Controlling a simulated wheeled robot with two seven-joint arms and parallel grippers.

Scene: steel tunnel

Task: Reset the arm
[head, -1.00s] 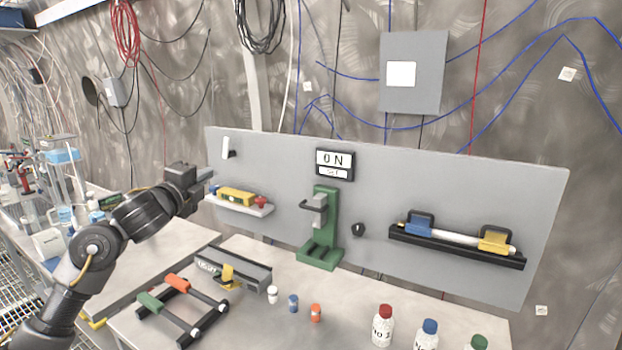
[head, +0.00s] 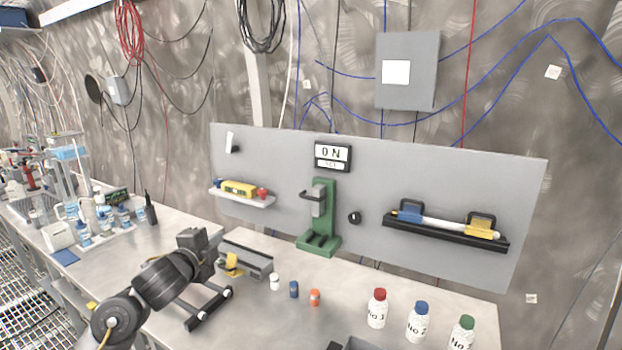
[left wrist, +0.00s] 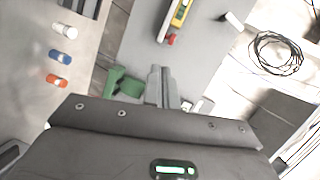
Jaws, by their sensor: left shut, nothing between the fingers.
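My left arm (head: 165,282) comes in from the lower left in the head view, over the left part of the workbench. Its left gripper (head: 203,240) points away from me, just left of the grey angled holder. In the left wrist view the two fingers (left wrist: 159,82) are together with nothing between them. My right gripper does not show.
A grey panel (head: 290,165) stands behind the bench with a green stand (head: 320,225) in front. Small capped vials (head: 294,289) and larger bottles (head: 377,308) stand on the bench front. A grey holder (head: 247,258) lies near the gripper. A dark shape at the bottom edge is unclear.

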